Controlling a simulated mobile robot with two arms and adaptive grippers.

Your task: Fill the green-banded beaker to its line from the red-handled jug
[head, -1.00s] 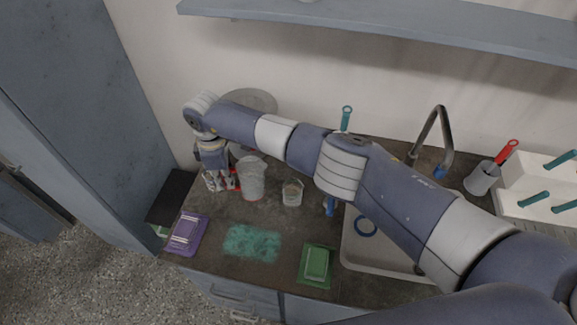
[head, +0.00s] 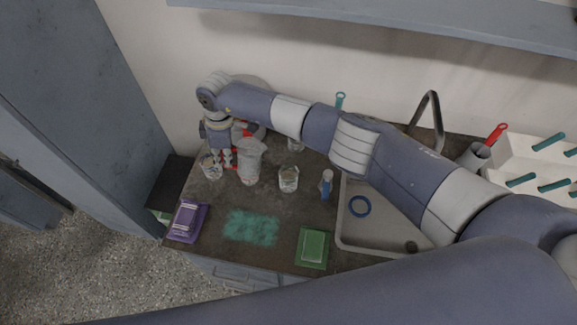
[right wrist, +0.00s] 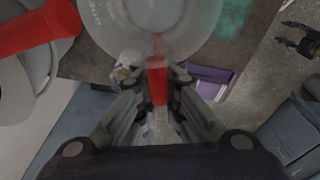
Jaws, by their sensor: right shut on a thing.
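The clear jug (head: 249,165) stands upright at the left of the counter. Its red handle (right wrist: 157,82) is between the fingers of my right gripper (head: 229,158), which is shut on it. The jug's round body fills the top of the right wrist view (right wrist: 150,18). A clear beaker (head: 289,179) stands to the right of the jug, apart from it. Another clear vessel (head: 211,168) is left of my gripper, and one (head: 296,144) is behind, partly hidden by my arm. I cannot make out which has a green band. My left gripper (right wrist: 300,40) seems open and empty at the right of the wrist view.
A teal mat (head: 250,228), a purple tray (head: 186,220) and a green tray (head: 312,247) lie along the front. A blue-and-white bottle (head: 326,184) stands beside the sink (head: 350,233). Another red handle (right wrist: 40,30) is close to my right gripper.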

